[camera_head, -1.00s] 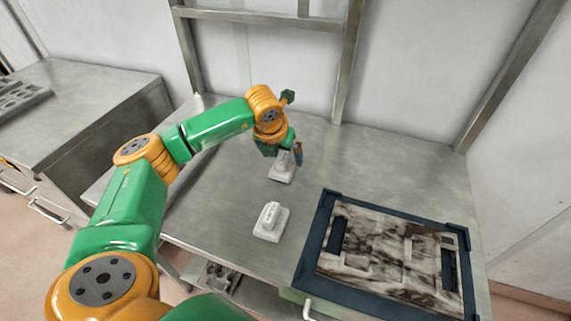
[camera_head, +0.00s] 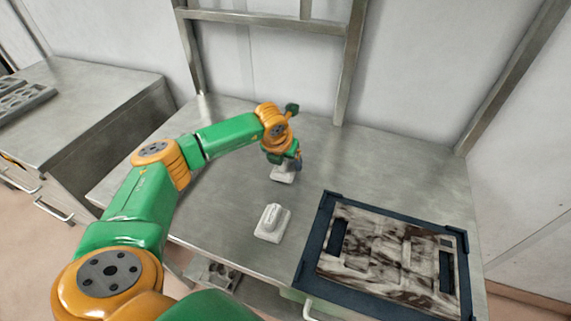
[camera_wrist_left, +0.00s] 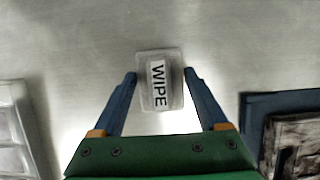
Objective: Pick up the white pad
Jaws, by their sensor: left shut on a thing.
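A white pad (camera_head: 283,174) stands on the steel table below my left gripper (camera_head: 288,164) in the head view, partly hidden by it. In the left wrist view this pad (camera_wrist_left: 144,101) bears a label reading "WIPE". My left gripper (camera_wrist_left: 159,74) has one finger on each side of the pad and is shut on it. Whether the pad touches the table cannot be told. A second pale, similar block (camera_head: 271,222) stands nearer to me, apart from the gripper. My right gripper is not in view.
A dark blue frame (camera_head: 313,247) around a stained mould plate (camera_head: 365,258) lies at the table's right front. A steel upright (camera_head: 350,62) rises behind the table. A separate counter (camera_head: 95,92) with a grey tray (camera_head: 25,97) stands at the left. The table's back right is bare.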

